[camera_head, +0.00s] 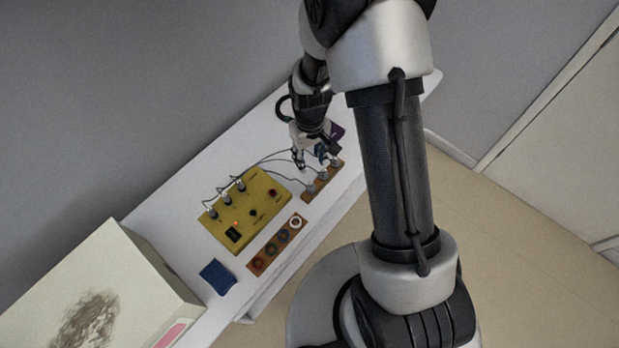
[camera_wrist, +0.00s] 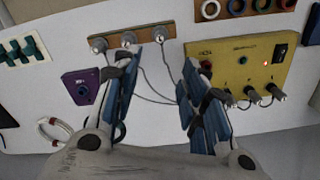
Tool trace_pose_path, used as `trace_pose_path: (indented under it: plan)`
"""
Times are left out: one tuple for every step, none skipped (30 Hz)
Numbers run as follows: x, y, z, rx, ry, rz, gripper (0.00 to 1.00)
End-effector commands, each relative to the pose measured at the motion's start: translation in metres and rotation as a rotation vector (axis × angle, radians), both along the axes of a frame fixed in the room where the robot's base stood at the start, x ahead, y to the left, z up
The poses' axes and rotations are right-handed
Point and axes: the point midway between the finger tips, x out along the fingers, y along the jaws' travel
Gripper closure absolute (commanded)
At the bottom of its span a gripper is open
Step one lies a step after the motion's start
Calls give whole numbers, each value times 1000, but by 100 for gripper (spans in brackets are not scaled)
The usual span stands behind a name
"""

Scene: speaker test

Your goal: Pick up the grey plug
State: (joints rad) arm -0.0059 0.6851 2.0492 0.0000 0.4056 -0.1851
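Several grey plugs are in view, and I cannot tell which one the task means. A row of them stands on a wooden strip (camera_wrist: 116,36): a left plug (camera_wrist: 97,44), a middle plug (camera_wrist: 129,38) and a right plug (camera_wrist: 160,31). The strip also shows in the head view (camera_head: 306,197). Other grey-tipped plugs (camera_wrist: 277,93) sit along the yellow box (camera_wrist: 240,78), with dark cables. My gripper (camera_wrist: 163,60) is open and empty, its blue-padded fingers spread. In the head view my gripper (camera_head: 313,160) is above the table near the strip's far end.
A purple box (camera_wrist: 81,87) stands left of my fingers in the wrist view. Thin cables cross the white table (camera_head: 170,224). A wooden strip with coloured rings (camera_head: 277,247), a dark blue item (camera_head: 218,277) and a large pale box (camera_head: 135,275) lie toward the left.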

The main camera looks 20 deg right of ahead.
Motion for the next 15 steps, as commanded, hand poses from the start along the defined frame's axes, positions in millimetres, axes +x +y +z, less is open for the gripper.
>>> trace_pose_path:
  plan:
    - [-1, 0, -10, 0, 4, 0, 60]
    - [-1, 0, -16, 0, 5, 0, 60]
    - [-2, 0, -25, 0, 6, 0, 60]
    - [-2, 0, -32, 0, 6, 0, 60]
    - [-2, 0, -38, 0, 7, 0, 60]
    - [-2, 0, -48, 0, 6, 0, 60]
    - [-2, 0, -54, 0, 6, 0, 60]
    - [-2, 0, -61, 0, 7, 0, 60]
    - [-2, 0, -70, 0, 6, 0, 60]
    - [-2, 0, -76, 0, 6, 0, 60]
    - [-2, 0, -82, 0, 5, 0, 60]
    - [-2, 0, -90, 0, 5, 0, 60]
    - [-2, 0, -95, 0, 4, 0, 60]
    - [-2, 0, -100, 0, 5, 0, 60]
    - [-2, 0, -105, 0, 4, 0, 60]
